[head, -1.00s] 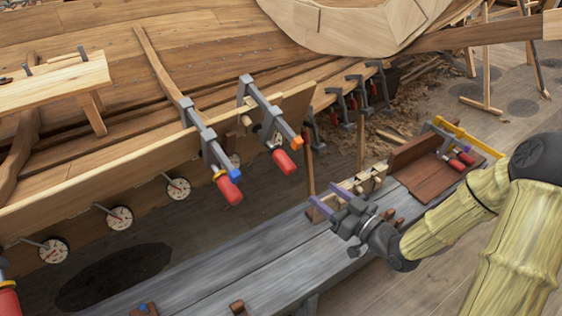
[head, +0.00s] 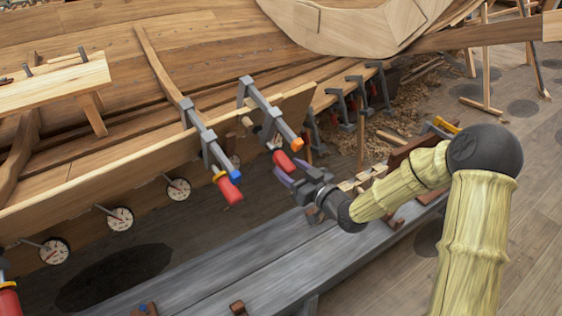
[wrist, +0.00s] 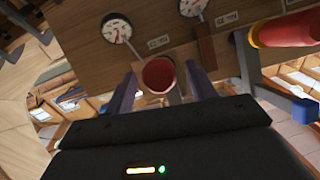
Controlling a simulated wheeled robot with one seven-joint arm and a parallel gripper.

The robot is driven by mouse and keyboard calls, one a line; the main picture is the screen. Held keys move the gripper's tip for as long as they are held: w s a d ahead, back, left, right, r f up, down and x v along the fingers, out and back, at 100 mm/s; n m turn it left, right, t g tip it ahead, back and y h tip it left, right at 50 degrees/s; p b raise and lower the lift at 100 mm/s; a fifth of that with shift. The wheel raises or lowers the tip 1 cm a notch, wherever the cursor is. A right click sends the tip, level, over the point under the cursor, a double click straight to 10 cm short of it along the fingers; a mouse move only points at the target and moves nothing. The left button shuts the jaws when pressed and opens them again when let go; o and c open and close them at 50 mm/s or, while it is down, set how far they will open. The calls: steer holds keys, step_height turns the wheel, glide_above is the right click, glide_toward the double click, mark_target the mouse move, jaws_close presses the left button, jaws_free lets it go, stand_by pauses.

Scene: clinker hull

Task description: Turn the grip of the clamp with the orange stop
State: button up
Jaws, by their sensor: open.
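The clamp with the orange stop (head: 297,145) hangs on the plank edge, its grey bar slanting down to the right. Its red grip (head: 283,160) sticks out below the bar. My gripper (head: 287,172) is open at the grip's lower end. In the wrist view the round end of the red grip (wrist: 160,73) shows between my two purple fingers (wrist: 162,88), with a gap visible on the left. How far the fingers reach along the grip is hard to tell.
A neighbouring clamp with a blue stop (head: 235,176) and red grip (head: 230,190) is to the left; its grip also shows at right in the wrist view (wrist: 290,32). Round dials (head: 178,189) line the plank. A grey bench (head: 230,270) lies below.

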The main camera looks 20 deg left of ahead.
mark_target(281, 162)
steer(key=x, duration=0.4)
steer(key=shift+a, duration=0.15)
steer(key=c, duration=1)
steer(key=shift+m, duration=0.3)
steer(key=shift+r+m+g+y+p, duration=0.15)
steer(key=shift+m+g+y+p, duration=0.65)
steer(key=shift+m+g+p, duration=0.2)
steer(key=shift+s+m+g+y+p, duration=0.15)
steer(key=shift+m+g+y+p, duration=0.3)
steer(key=shift+m+g+y, duration=0.65)
steer(key=shift+m+t+h, duration=0.3)
